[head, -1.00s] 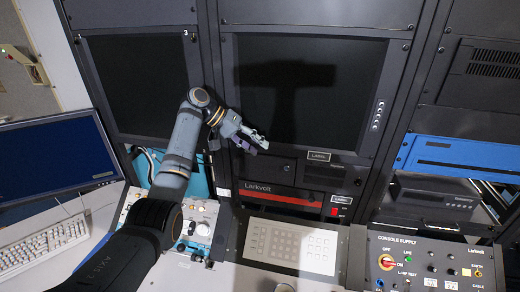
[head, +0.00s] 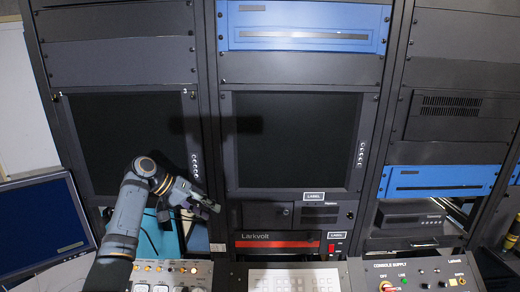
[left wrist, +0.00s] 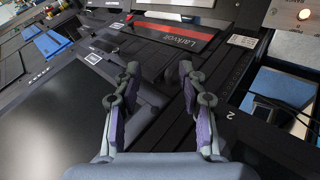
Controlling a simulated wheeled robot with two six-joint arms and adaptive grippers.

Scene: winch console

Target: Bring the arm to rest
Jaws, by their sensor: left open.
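My left arm comes in from the lower left in the head view. Its gripper (head: 196,200) is in front of the black rack frame between the two dark screens. In the left wrist view the two fingers of the left gripper (left wrist: 160,100) stand wide apart with nothing between them. Beyond them is the rack front with the red-striped Larkvolt unit (left wrist: 175,33). I cannot tell from these views whether the fingers touch the rack. My right gripper is not in view.
A control panel with lit lamps (head: 160,268) and a keypad panel (head: 295,279) lie along the bottom. The console supply panel (head: 420,272) with a red switch stands at right. A blue monitor (head: 45,225) is at left. Dark screens (head: 290,140) fill the rack.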

